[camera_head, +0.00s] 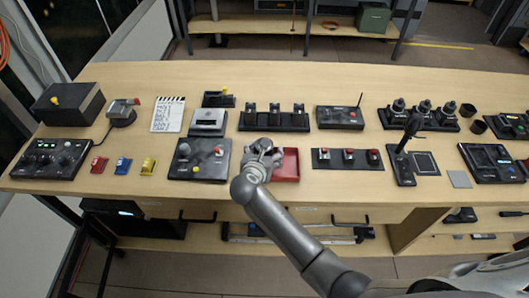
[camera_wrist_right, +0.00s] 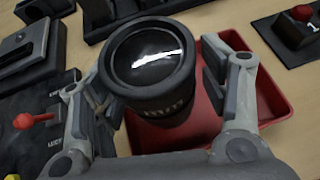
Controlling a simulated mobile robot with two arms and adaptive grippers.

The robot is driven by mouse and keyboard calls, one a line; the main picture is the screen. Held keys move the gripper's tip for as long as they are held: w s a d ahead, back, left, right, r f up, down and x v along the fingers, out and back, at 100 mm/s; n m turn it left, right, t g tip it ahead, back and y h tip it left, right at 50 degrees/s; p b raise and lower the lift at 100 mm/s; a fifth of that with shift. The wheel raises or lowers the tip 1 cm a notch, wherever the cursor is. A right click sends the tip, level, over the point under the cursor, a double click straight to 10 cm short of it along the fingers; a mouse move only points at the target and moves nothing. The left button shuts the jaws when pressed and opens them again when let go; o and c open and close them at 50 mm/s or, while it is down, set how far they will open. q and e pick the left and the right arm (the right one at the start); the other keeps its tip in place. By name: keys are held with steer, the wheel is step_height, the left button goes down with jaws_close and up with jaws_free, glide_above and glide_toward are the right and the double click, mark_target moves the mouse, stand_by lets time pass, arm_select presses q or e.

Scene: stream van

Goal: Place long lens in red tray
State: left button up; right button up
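The long lens (camera_wrist_right: 158,95), a black cylinder with a glass top, stands between the fingers of my right gripper (camera_wrist_right: 160,90) in the right wrist view. The red tray (camera_wrist_right: 262,98) is directly below and around the lens. The fingers are spread, with a gap showing between the lens and the right finger; the left finger is close beside it. The lens's base seems to be inside the tray, but its contact with the floor is partly hidden. In the head view my right gripper (camera_head: 262,158) covers the left part of the red tray (camera_head: 288,166) and hides most of the lens. My left gripper is out of view.
A panel with a red-knobbed joystick (camera_head: 200,158) lies left of the tray, and a strip with red buttons (camera_head: 347,159) lies right. A black rack (camera_head: 274,122) stands behind. The table's front edge (camera_head: 300,203) is clear.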

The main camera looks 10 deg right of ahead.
stand_by(0.3)
steer(key=shift+s+a+r, duration=0.1)
steer(key=shift+r, duration=0.1)
steer(key=b+v, duration=0.1)
steer(key=v, duration=1)
steer(key=shift+s+r, duration=0.15)
steer(key=shift+s, duration=0.2)
steer(key=shift+a, duration=0.15)
